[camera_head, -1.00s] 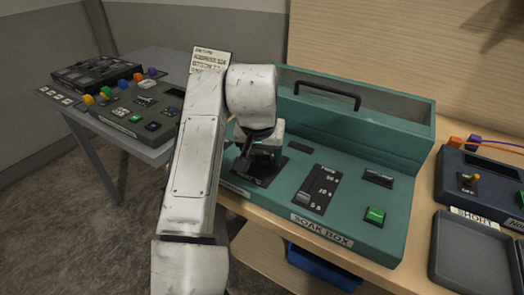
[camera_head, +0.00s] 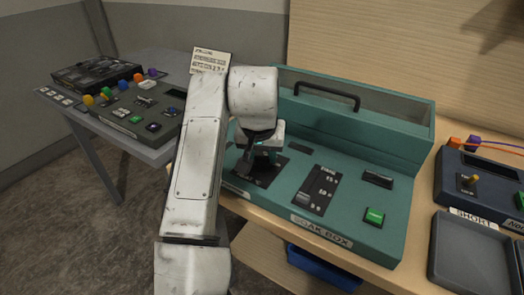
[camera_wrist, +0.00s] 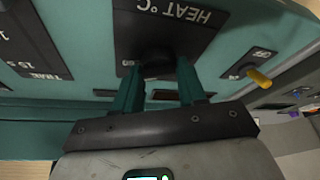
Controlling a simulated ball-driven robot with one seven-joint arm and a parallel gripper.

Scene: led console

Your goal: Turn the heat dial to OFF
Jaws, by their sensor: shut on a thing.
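The heat dial (camera_wrist: 155,58) is a dark round knob on a black panel lettered "HEAT °C" (camera_wrist: 187,15), which appears upside down in the wrist view. My gripper (camera_wrist: 157,72) has its two teal fingers shut on the dial, one on each side. In the head view my gripper (camera_head: 258,158) reaches down onto the black dial panel (camera_head: 256,175) at the left of the teal soak box (camera_head: 290,185). The dial's pointer and OFF mark are hidden or too dark to read.
A yellow-tipped toggle (camera_wrist: 258,77) stands to the right of the dial in the wrist view. A slider panel (camera_head: 318,190) and a green button (camera_head: 374,215) lie right of my gripper. The box's handle (camera_head: 328,90) stands behind. Another console (camera_head: 140,115) is at left.

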